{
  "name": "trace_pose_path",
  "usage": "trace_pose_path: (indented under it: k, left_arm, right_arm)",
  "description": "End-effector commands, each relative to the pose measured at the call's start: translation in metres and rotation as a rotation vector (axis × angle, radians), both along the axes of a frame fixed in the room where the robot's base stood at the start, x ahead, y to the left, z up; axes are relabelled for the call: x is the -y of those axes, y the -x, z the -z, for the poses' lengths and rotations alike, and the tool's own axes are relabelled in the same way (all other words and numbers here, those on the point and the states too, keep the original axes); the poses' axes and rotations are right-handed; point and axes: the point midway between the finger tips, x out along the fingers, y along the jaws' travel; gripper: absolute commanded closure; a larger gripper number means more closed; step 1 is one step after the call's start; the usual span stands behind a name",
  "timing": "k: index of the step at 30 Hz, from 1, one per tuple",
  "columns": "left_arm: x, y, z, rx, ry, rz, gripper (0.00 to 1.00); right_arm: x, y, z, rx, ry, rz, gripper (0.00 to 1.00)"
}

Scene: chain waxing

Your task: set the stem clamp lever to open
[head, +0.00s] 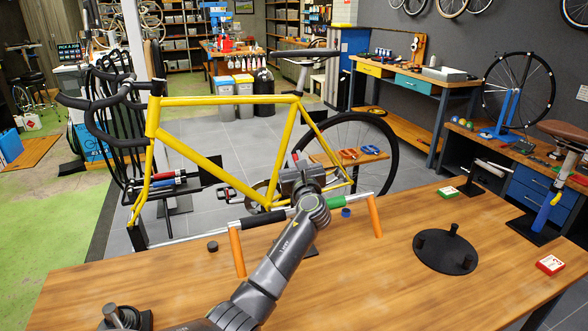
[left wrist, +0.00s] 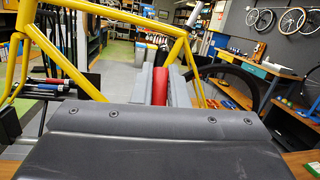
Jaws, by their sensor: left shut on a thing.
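My left gripper (head: 297,172) reaches over the workbench to the lower rear part of the yellow bike frame (head: 225,101). It is shut on a red lever (left wrist: 160,85), which shows between the two grey fingers (left wrist: 161,88) in the left wrist view. I take this to be the stem clamp lever; only its red tip (head: 295,157) shows in the head view. The gripper and wrist hide the clamp around it, so I cannot tell the lever's setting. My right gripper is not in view.
A rail with a green sleeve (head: 328,203) rests on orange posts (head: 375,216) along the wooden bench (head: 345,285). A black round stand (head: 445,251), a green box (head: 448,192) and a red box (head: 550,264) lie to the right. The front middle of the bench is clear.

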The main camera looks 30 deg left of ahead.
Motion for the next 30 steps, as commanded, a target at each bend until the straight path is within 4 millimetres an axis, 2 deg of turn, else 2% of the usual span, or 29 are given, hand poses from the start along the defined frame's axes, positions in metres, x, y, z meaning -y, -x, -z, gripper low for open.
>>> trace_pose_path:
  k: [4,17,18,22,30]
  left_arm:
    - [0.0020,0.0017,0.0004,0.018,-0.020,0.001,1.00]
    - [0.0024,0.0020,-0.0015,0.022,-0.026,0.000,1.00]
    - [0.0024,0.0021,-0.0015,0.022,-0.026,-0.001,0.82]
    - [0.0024,0.0020,-0.0015,0.022,-0.026,-0.001,0.65]
    - [0.0026,0.0022,-0.0015,0.022,-0.026,-0.001,0.65]
  right_arm:
    - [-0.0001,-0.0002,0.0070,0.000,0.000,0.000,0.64]
    - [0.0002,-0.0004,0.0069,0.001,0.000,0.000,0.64]
    - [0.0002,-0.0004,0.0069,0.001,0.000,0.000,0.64]
    - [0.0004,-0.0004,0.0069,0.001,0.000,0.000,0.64]
    - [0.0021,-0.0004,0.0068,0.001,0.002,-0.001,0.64]
